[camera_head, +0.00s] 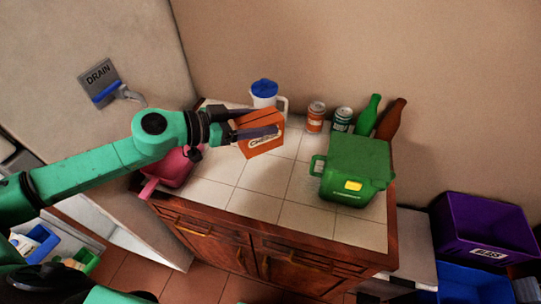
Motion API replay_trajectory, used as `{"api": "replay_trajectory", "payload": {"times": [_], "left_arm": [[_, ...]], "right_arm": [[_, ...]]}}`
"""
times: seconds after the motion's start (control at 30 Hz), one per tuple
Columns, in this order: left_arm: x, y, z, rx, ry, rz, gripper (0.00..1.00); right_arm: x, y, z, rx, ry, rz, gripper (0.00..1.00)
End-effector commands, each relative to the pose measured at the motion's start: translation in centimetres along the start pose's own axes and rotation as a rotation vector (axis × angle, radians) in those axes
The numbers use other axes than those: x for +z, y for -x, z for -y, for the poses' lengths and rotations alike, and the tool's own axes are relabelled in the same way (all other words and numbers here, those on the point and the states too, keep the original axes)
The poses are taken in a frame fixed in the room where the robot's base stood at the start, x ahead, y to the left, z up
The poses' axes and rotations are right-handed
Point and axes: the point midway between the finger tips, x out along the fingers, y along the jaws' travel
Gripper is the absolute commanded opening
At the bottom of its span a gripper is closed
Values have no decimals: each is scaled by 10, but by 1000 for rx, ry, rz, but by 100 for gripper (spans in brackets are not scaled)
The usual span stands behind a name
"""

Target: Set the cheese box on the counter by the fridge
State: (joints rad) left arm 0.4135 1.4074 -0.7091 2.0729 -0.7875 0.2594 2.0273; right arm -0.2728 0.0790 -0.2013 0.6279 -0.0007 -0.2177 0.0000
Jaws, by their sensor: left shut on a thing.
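My left gripper (262,125) is shut on the orange cheese box (262,146), with its dark fingers across the box. The box appears tilted and is over the tiled counter (258,205); I cannot tell whether it touches the tiles. My right gripper is not in view.
A white jug with blue lid (264,90), two cans (315,116), green and brown bottles (370,113) stand along the back. A green container (357,168) sits right; a pink pan (173,168) sits left. The counter's front middle is clear. Purple bin (485,229) stands right.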

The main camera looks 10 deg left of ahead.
Motion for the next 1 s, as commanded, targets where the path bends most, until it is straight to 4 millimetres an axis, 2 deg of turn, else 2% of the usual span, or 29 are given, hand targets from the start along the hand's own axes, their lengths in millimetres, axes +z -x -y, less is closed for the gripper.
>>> {"api": "replay_trajectory", "payload": {"times": [0.03, 0.2, 0.3, 0.4, 0.57, 0.7, 1.0], "left_arm": [[24, -7, -1, 2, 9, 3, 0], [77, -23, -1, -1, 13, 1, 0], [106, -33, -1, -1, 13, 0, 0], [129, -40, 0, -2, 9, -1, 0], [154, -48, 0, -2, 8, -1, 0], [175, -54, 0, -2, 4, -1, 0], [177, -55, 0, -1, 2, 0, 0]], "right_arm": [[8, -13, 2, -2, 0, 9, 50], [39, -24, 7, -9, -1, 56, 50], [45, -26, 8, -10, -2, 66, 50], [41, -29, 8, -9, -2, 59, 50], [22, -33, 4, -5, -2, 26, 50], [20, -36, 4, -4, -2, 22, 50], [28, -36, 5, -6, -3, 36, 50]]}}
